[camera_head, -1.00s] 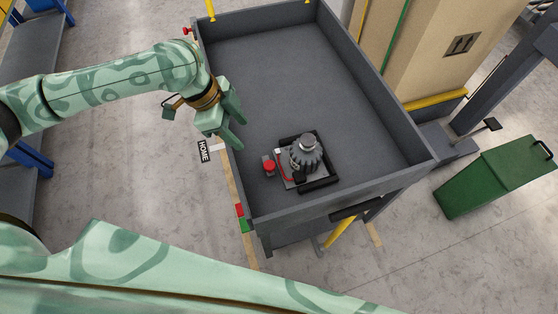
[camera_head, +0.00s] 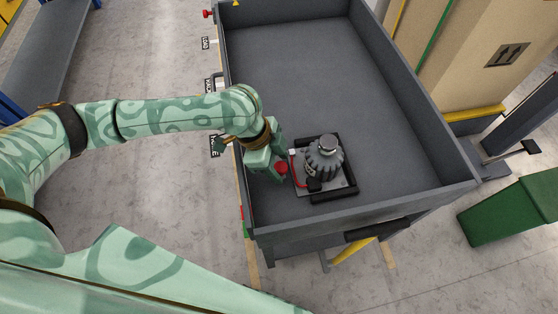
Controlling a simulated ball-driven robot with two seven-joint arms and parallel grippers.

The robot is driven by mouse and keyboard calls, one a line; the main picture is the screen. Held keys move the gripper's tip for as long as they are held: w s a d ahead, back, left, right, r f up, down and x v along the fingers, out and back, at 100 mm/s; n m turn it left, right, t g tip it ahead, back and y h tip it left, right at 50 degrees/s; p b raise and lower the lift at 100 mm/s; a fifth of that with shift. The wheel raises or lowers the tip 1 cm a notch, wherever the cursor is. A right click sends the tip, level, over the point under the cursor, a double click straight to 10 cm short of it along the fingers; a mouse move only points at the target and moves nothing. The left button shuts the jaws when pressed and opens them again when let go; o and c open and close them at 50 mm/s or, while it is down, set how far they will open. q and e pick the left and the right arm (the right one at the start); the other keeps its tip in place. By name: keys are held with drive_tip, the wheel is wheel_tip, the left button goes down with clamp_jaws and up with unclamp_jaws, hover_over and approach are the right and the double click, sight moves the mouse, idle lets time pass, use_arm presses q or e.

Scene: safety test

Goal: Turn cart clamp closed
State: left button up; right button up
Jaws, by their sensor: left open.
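The clamp (camera_head: 347,181) is a grey plate with a dark frame and a ribbed dark grey, silver-topped body (camera_head: 325,160), sitting in the near part of the cart (camera_head: 290,70). A red knob (camera_head: 282,169) and a red curved handle or cable (camera_head: 295,172) show on its left side. My left gripper (camera_head: 276,167) is open, pointing down at the red knob. Its fingers partly hide the knob, and I cannot tell whether they touch it. My right gripper is not in view.
The cart's grey walls stand around the clamp, with the left wall just under my left wrist. Free cart floor lies beyond the clamp. A green bin (camera_head: 512,210) and a cardboard box (camera_head: 470,55) stand to the right. A blue-framed shelf (camera_head: 45,65) is at left.

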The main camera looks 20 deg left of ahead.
use_arm(q)
drive_tip(key=c, duration=0.9)
drive_tip(key=shift+c, duration=0.2)
